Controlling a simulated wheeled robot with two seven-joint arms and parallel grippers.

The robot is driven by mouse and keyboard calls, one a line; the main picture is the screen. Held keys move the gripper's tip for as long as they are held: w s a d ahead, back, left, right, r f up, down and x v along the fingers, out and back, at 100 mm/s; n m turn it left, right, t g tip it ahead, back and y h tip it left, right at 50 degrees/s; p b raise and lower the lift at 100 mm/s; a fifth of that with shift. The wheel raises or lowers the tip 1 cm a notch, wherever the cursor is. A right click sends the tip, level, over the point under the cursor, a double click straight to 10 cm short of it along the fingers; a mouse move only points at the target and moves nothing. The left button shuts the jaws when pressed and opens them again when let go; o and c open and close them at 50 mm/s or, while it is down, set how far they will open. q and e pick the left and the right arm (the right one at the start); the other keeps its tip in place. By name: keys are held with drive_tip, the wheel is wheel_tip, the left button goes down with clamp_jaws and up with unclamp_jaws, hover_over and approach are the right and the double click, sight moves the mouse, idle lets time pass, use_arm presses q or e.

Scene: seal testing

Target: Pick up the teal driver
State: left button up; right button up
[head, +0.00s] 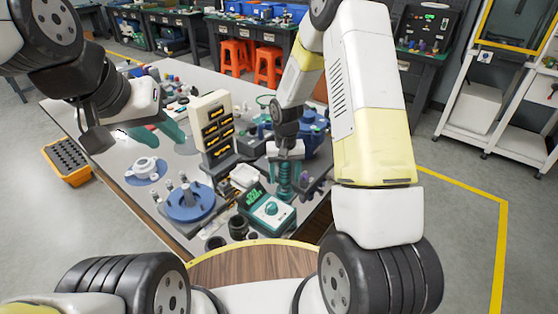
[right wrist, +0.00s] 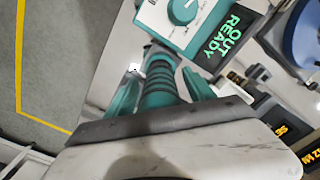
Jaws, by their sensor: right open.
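The teal driver (head: 285,180) stands upright at the right side of the grey table, behind a small teal-and-white tester. In the right wrist view its ribbed teal handle (right wrist: 160,84) lies between two teal fingers. My right gripper (head: 285,160) reaches down over the driver. In the wrist view my right gripper (right wrist: 162,75) is open, with one finger on each side of the handle and small gaps showing. The driver's lower end is hidden. My left gripper (head: 160,132) hangs at the far left of the table, its teal fingers apart and empty.
The tester (head: 268,211) with a dial and green display stands just in front of the driver. A beige rack (head: 212,125) and a blue round fixture (head: 190,203) stand to the left. Blue parts (head: 312,122) crowd behind. A yellow bin (head: 68,160) is on the floor.

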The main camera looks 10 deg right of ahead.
clamp_jaws()
